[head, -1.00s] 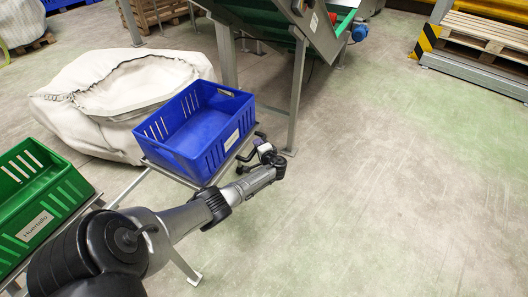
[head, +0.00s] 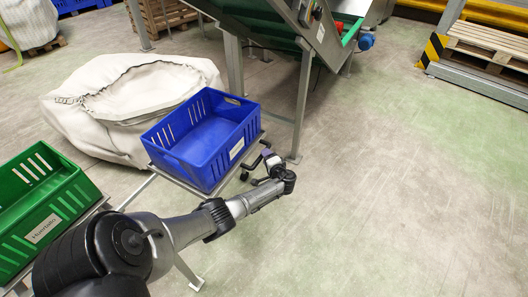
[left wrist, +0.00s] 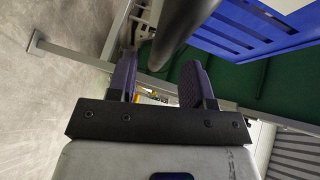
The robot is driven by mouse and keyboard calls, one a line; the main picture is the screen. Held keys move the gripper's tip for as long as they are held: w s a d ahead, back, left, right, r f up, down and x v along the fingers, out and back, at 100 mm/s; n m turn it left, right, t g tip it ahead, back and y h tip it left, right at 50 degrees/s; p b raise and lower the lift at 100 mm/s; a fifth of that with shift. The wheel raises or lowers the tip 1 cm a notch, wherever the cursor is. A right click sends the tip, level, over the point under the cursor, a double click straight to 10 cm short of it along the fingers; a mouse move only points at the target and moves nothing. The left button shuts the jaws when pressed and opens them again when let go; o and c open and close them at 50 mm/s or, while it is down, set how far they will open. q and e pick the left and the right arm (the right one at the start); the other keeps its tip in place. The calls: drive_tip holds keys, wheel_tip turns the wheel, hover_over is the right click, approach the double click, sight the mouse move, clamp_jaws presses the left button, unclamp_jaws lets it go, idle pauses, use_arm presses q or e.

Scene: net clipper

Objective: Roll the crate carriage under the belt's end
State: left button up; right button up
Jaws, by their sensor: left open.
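The blue crate (head: 205,140) sits on the crate carriage, whose grey platform edge (head: 235,163) shows under it in the head view. A dark handle or bracket (head: 250,161) is at the carriage's right side. The belt's end (head: 318,35) is a sloping grey and green conveyor beyond the crate. My left gripper (head: 268,158) is at the right of the carriage, by the dark part. In the left wrist view the gripper (left wrist: 160,80) is open, with a dark round bar (left wrist: 175,35) at its fingers; I cannot tell whether they touch it. My right gripper is not in view.
A conveyor leg (head: 301,105) stands just right of the crate. A large white bag (head: 130,105) lies behind and left of it. A green crate (head: 40,210) is at the left. The floor at the right is clear, up to a pallet (head: 490,45).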

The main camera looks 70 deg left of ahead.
use_arm(q)
drive_tip(key=d+r+p, duration=0.1)
drive_tip(key=d+p, duration=0.3)
drive_tip(key=d, duration=0.6)
drive_tip(key=shift+d+r, duration=0.15)
drive_tip(key=shift+r, duration=0.15)
